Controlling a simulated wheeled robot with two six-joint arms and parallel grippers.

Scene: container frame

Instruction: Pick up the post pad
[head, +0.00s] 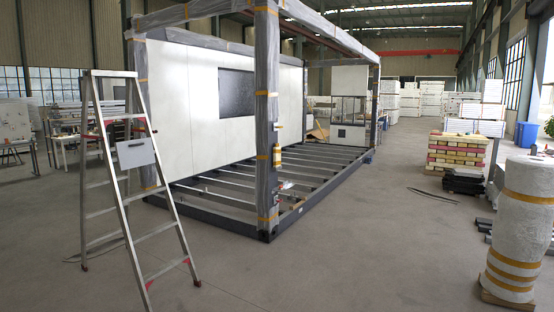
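I cannot tell for sure which thing is the post pad. A wrapped grey corner post (265,110) with yellow tape bands stands at the near corner of a dark container frame (300,212). A small white and yellow object (277,157) is against the post partway up. Small light items (286,185) lie near the post's lower part, too small to make out. A light grey square panel (135,152) hangs at the ladder. Dark flat blocks (464,182) lie stacked on the floor at the right. Neither of my grippers is in view.
An aluminium stepladder (122,205) stands open at the left front. A tall white wrapped roll (523,225) stands on a wooden base at the right edge. A stack of panels (456,152) is behind the dark blocks. The concrete floor in the middle front is clear.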

